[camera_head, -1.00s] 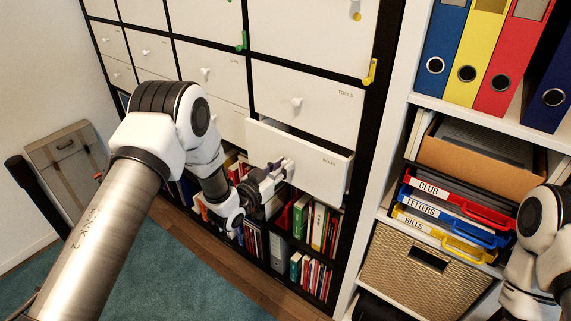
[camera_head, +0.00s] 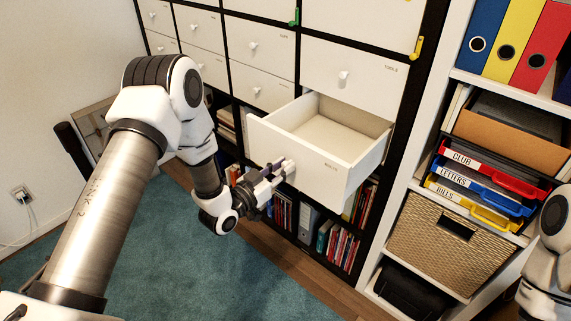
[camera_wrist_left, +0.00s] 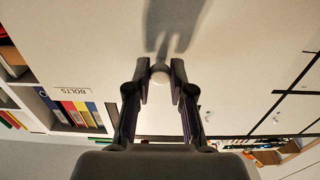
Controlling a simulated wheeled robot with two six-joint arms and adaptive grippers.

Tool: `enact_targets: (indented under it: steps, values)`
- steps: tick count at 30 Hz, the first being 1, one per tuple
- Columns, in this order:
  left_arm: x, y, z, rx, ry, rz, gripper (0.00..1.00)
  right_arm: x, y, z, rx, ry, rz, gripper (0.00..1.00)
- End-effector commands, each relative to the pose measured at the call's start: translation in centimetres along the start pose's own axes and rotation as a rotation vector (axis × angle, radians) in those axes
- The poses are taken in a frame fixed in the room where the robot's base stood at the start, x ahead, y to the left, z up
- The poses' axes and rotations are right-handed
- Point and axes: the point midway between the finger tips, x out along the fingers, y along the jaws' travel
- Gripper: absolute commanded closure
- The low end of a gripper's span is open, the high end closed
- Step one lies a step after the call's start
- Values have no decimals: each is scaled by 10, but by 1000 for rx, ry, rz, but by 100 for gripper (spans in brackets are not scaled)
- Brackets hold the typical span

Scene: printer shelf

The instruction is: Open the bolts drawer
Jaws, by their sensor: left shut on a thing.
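The bolts drawer (camera_head: 305,165) is a white drawer that stands well out of the black-framed cabinet, and its inside looks empty. Its front carries the label "BOLTS" (camera_wrist_left: 72,91), readable in the left wrist view. My left gripper (camera_head: 283,170) is at the drawer front, shut on its round white knob (camera_wrist_left: 159,74); in the left wrist view the fingers (camera_wrist_left: 160,85) stand on both sides of the knob. In the head view the gripper mostly hides the knob. My right arm shows at the right edge, but its gripper is out of view.
The closed tools drawer (camera_head: 365,85) is above the open one. Books (camera_head: 340,245) stand in the shelf below. A white shelf at the right holds binders (camera_head: 507,45), letter trays (camera_head: 475,185) and a woven basket (camera_head: 450,240). The teal carpet (camera_head: 210,270) in front is clear.

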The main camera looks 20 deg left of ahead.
Motion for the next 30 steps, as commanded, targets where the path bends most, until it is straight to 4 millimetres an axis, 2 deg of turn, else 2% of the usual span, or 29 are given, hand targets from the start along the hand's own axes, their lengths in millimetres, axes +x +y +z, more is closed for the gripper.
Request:
enact_targets:
  steps: [5, 6, 8, 17, 20, 23, 30]
  values:
    - [0, 0, 0, 0, -1, 0, 100, 0, 0, 0, 0, 0, 0, 64]
    - [0, 0, 0, 0, -1, 0, 75, 0, 0, 0, 0, 0, 0, 64]
    - [0, 0, 0, 0, -1, 0, 54, 0, 0, 0, 0, 0, 0, 64]
    - [0, 0, 0, 0, -1, 0, 53, 0, 0, 0, 0, 0, 0, 64]
    - [-7, -1, 1, 0, -2, -1, 53, 0, 0, 0, 0, 0, 0, 64]
    - [-24, -1, 1, -3, -2, -3, 53, 0, 0, 0, 0, 0, 0, 64]
    - [-87, -2, 1, -7, -2, -7, 53, 0, 0, 0, 0, 0, 0, 64]
